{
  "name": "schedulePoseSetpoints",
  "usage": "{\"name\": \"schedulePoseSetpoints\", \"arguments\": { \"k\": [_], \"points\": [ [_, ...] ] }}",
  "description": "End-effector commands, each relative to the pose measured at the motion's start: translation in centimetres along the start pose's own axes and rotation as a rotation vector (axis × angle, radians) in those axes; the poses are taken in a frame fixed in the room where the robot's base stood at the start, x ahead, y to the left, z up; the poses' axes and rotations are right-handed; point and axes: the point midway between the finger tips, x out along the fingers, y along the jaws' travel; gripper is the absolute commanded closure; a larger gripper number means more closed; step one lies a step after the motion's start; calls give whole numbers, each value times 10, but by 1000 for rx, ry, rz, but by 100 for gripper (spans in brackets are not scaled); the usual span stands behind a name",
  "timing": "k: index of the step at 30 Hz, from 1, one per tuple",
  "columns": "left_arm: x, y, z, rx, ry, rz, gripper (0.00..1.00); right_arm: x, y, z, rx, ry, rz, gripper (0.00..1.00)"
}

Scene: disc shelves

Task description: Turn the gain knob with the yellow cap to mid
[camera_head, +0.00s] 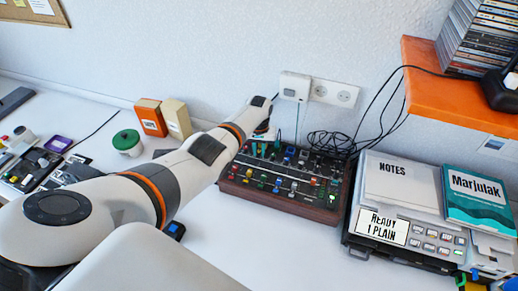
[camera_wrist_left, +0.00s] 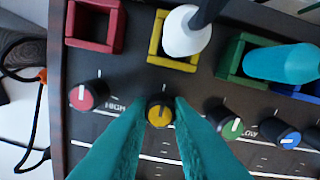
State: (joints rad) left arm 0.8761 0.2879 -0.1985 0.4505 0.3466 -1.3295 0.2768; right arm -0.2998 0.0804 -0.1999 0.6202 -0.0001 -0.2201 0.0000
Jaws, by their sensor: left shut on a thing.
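The yellow-capped knob (camera_wrist_left: 160,112) shows in the left wrist view, on a dark mixer panel, below a yellow square socket (camera_wrist_left: 172,61). My left gripper (camera_wrist_left: 160,106) has its two teal fingers shut on the knob, one on each side. The way the knob's pointer faces is hard to read; a small white tick stands just above it. In the head view my left arm reaches over to the back left of the mixer (camera_head: 282,204), and the knob cannot be made out there. My right gripper is not in view.
Beside the yellow knob are a red knob (camera_wrist_left: 88,95), a green knob (camera_wrist_left: 227,122) and a blue knob (camera_wrist_left: 284,135). A white-tipped thing (camera_wrist_left: 185,32) and a teal one (camera_wrist_left: 282,63) stand above.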

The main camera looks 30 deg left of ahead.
Motion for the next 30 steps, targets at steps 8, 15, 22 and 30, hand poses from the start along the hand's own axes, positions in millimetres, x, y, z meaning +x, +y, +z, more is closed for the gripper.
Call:
{"name": "schedulePoseSetpoints", "arguments": {
  "k": [8, 15, 22, 30],
  "points": [
    [-2, 0, 2, -5, -6, -1, 100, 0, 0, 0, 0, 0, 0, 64],
    [-2, 0, 2, -4, -6, -1, 72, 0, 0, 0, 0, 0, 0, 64],
    [-2, 0, 1, -4, -3, -1, 72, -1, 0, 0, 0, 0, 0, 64],
    [-33, 0, 1, -3, -6, -2, 72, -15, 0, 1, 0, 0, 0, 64]
  ]
}}
